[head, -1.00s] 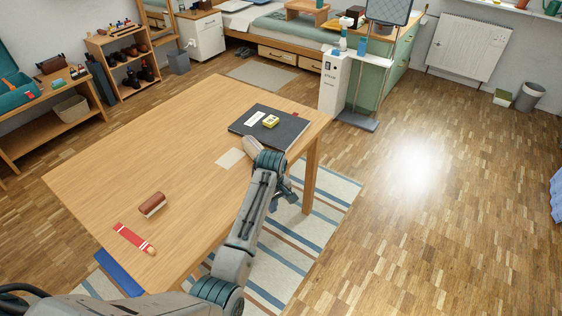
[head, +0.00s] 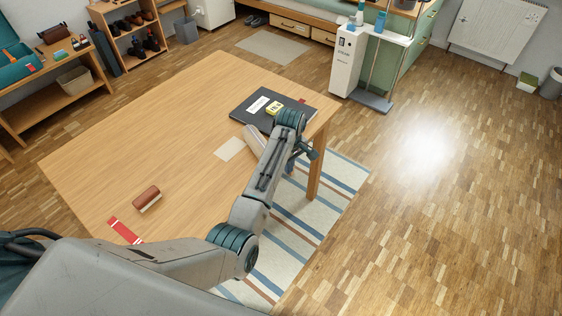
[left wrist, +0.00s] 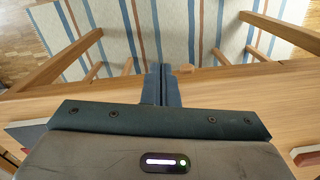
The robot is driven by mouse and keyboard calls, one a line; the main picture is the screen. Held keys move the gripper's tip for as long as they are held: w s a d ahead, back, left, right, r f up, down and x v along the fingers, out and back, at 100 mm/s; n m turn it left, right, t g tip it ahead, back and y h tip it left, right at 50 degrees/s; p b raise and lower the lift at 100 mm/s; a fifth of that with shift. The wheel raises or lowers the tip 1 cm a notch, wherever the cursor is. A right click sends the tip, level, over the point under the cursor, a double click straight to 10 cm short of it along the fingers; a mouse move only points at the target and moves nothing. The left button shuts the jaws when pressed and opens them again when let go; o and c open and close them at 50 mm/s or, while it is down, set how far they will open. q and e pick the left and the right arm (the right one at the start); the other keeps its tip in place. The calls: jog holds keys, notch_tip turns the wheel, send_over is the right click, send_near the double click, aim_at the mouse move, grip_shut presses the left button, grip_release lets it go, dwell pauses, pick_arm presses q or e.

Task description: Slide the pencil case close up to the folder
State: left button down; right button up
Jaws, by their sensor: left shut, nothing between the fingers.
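The dark folder (head: 249,109) lies flat near the table's far right corner, with a yellow labelled thing (head: 274,107) on it. A pale grey rounded thing (head: 252,138), seemingly the pencil case, lies close by the folder's near edge, partly behind my arm. I cannot tell whether they touch. My left gripper is mostly hidden behind my arm in the head view. In the left wrist view its fingers (left wrist: 161,86) are shut and empty, by the table edge with the rug beyond. My right gripper is not in view.
The wooden table (head: 150,130) also bears a beige card (head: 229,148), a brown brush-like thing (head: 147,198) and a flat red strip (head: 123,230). The table's middle left is clear. A striped rug (head: 300,210) lies below its right edge.

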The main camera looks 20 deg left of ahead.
aim_at(259, 145)
pick_arm(q)
jog(key=shift+w+a+f+p, duration=0.35)
jog(key=shift+w+a+f, duration=0.2)
jog(key=shift+a+f, duration=0.3)
jog(key=shift+w+a+f+p, duration=0.35)
jog(key=shift+w+a+f, duration=0.2)
jog(key=shift+a+f, duration=0.25)
jog(key=shift+r, duration=0.15)
jog(key=w+a, duration=0.1)
jog(key=a, duration=0.1)
jog(key=w+a, duration=0.1)
jog(key=shift+w+a, duration=0.15)
jog(key=shift+a, duration=0.2)
jog(key=shift+d, duration=0.1)
